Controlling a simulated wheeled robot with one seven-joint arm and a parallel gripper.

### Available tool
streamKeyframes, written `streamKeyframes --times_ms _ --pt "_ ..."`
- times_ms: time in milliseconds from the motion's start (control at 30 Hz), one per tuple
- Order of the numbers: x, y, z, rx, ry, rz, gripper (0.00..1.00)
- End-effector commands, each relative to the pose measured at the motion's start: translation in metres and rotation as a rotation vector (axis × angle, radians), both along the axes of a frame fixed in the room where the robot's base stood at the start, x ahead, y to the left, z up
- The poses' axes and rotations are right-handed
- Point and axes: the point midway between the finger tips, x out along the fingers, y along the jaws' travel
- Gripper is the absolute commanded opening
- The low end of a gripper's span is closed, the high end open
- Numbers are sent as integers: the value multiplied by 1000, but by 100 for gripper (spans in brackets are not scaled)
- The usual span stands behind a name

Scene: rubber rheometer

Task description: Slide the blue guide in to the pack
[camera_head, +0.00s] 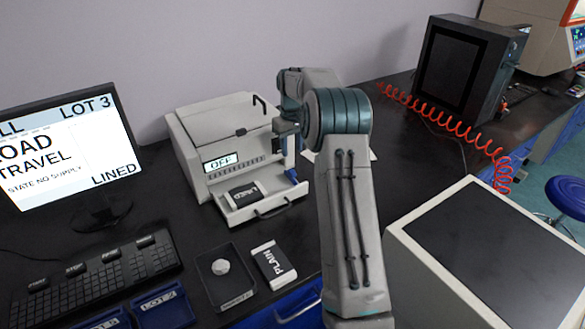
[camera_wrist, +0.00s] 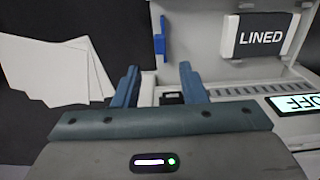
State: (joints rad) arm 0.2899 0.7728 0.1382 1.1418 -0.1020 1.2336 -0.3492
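The blue guide (camera_wrist: 160,38) is a small upright piece on the tray edge in the wrist view, with a clear gap between it and the pack. In the head view the guide (camera_head: 291,175) shows at the tray's right end. The pack (camera_wrist: 262,36), white with a black LINED label, lies in the pulled-out tray (camera_head: 262,207) of the white printer-like machine (camera_head: 223,132); it also shows in the head view (camera_head: 246,195). My gripper (camera_wrist: 160,82) is open and empty, its fingers apart from the guide.
White sheets (camera_wrist: 55,70) lie on the black bench beside the machine. A PLAIN pack (camera_head: 273,264) and a dark dish (camera_head: 225,285) with a grey lump stand in front. The machine's display (camera_head: 221,161) reads OFF. A monitor (camera_head: 65,150) and a keyboard (camera_head: 95,280) stand left.

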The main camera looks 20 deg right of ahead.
Motion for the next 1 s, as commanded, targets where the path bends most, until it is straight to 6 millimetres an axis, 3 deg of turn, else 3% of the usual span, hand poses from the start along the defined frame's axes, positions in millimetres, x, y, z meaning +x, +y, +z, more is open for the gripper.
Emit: streamKeyframes --times_ms 200,400,833,867,1000 --pt "-1 0 -48 1 4 0 38" --pt "0 0 -76 0 2 1 38" --pt "0 1 -88 0 0 1 38" --pt "0 1 -88 0 0 1 35" --pt "0 1 -88 0 0 1 0"
